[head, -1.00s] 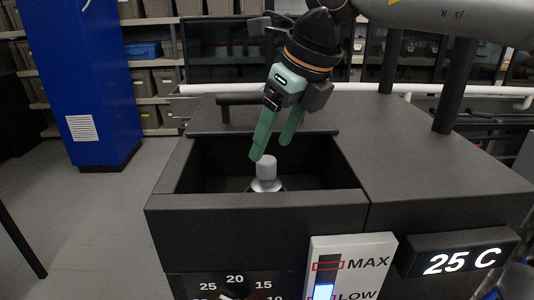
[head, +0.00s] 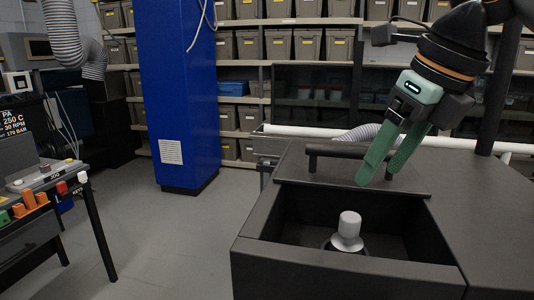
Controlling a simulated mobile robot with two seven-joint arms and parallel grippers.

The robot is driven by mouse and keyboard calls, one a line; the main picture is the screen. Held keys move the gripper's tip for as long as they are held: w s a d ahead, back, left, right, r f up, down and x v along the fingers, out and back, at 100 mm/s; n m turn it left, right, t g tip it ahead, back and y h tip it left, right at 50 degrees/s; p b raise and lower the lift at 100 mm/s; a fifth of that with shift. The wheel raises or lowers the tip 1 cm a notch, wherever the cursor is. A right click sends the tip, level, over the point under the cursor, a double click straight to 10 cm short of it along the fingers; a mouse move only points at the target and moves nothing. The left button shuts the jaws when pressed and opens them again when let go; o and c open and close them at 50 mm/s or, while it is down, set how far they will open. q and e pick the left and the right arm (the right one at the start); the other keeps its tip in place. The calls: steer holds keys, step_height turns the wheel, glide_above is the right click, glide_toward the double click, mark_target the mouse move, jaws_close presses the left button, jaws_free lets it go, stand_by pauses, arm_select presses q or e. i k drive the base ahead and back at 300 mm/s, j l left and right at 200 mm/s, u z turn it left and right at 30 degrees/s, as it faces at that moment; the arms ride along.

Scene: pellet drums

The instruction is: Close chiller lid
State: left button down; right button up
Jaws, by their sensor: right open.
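The dark grey chiller (head: 253,250) stands at the right with its top opening uncovered. Its flat lid (head: 310,182) lies behind the opening and carries a dark bar handle (head: 330,149). Inside the opening is a pale grey knobbed metal piece (head: 349,225). My right gripper (head: 378,177) is open and empty, with green fingers pointing down. It appears above the lid's front edge, and its fingers and body overlap the right part of the handle in the picture. I cannot tell whether it touches the lid. My left gripper is out of view.
A blue column (head: 178,90) stands behind on the left. A bench with orange-handled items (head: 30,200) is at the far left. A white pipe (head: 310,132) runs behind the chiller. Shelves with bins (head: 245,45) fill the back. The floor between bench and chiller is clear.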

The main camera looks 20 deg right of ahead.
mark_target(333, 166)
steer(key=k, duration=1.5)
